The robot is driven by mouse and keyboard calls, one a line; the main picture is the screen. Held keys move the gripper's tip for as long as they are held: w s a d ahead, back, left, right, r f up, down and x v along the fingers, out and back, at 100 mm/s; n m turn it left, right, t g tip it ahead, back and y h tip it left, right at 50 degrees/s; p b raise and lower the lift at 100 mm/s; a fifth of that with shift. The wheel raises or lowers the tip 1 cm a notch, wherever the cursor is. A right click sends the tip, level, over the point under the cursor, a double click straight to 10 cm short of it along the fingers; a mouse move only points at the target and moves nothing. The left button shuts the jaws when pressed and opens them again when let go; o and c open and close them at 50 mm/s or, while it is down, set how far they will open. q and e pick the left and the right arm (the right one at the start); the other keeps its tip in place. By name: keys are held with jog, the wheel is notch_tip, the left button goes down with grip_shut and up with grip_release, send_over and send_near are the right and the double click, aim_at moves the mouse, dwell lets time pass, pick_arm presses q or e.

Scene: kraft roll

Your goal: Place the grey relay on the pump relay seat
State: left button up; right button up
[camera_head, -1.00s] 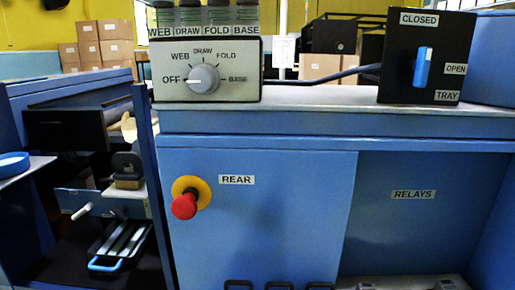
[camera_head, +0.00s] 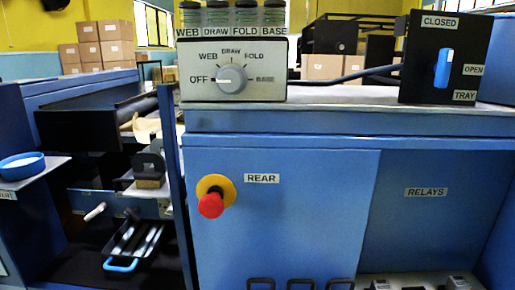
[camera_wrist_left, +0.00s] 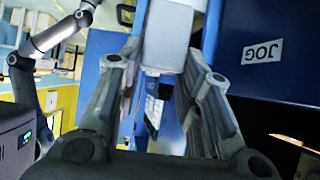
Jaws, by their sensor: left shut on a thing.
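A pale grey block, which looks like the grey relay (camera_wrist_left: 168,35), is between the fingers of my left gripper (camera_wrist_left: 163,62) in the left wrist view. The fingers are shut on its two sides. The head view shows neither gripper. The bay labelled RELAYS (camera_head: 426,192) is at the right of the blue machine in the head view. At its bottom edge several dark and light parts (camera_head: 457,283) show, cut off by the frame. I cannot tell which is the pump relay seat.
A red stop button (camera_head: 210,205) sticks out from the REAR panel (camera_head: 290,225). Black handles (camera_head: 300,284) line its lower edge. A selector box (camera_head: 233,70) and a black tray switch box (camera_head: 440,60) stand on top. A JOG label (camera_wrist_left: 262,51) shows in the wrist view.

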pick_arm(q)
jog(key=d+r+n+t, duration=0.2)
jog(key=d+r, duration=0.6)
jog(key=r, duration=0.1)
notch_tip(320, 180, up, 15)
jog(key=d+n+t+y+p, duration=0.1)
jog(key=n+t+y+p, duration=0.1)
jog(key=p, duration=1.2)
jog(key=shift+s+d+n+t, duration=0.35)
jog(key=shift+n+t, duration=0.45)
jog(key=shift+n, duration=0.2)
pick_arm(e)
jog(key=s+d+r, duration=0.1)
jog(key=s+r, duration=0.1)
jog(key=s, duration=0.5)
jog(key=s+d+r+g, duration=0.1)
jog(key=s, duration=0.6)
jog(key=shift+d+r, duration=0.3)
jog(key=shift+r, duration=0.1)
pick_arm(q)
jog(key=shift+f, duration=0.15)
